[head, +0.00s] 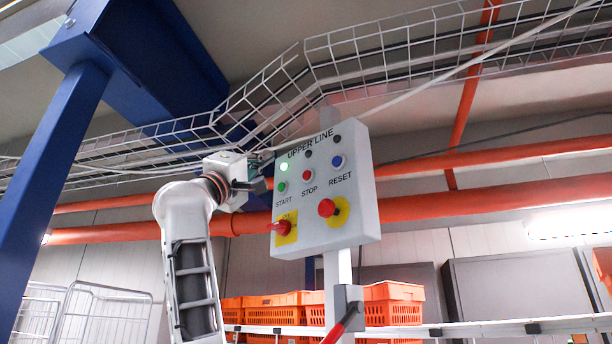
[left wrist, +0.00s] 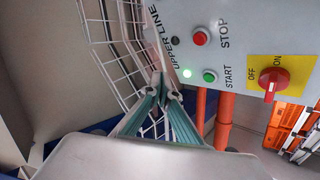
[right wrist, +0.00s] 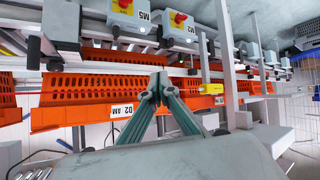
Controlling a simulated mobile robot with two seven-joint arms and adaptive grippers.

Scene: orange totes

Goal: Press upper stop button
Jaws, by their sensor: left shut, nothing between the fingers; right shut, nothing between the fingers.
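The grey control panel (head: 347,230) marked UPPER LINE hangs in the middle of the head view. Its red STOP button (head: 308,175) sits between the green START button (head: 282,187) and the blue RESET button (head: 337,161). My left gripper (head: 262,185) is shut and empty at the panel's left edge, left of START. In the left wrist view the shut left fingertips (left wrist: 170,92) lie left of the panel's edge; the STOP button (left wrist: 200,38) is up and to the right. My right gripper (right wrist: 156,88) is shut and empty, before orange crates.
The panel also carries a red rotary switch (head: 283,228) on yellow, a red knob (head: 326,207) on yellow and a lit green lamp (head: 284,168). A wire cable tray (head: 255,95) runs close above and behind. Orange crates (head: 392,292) stand below.

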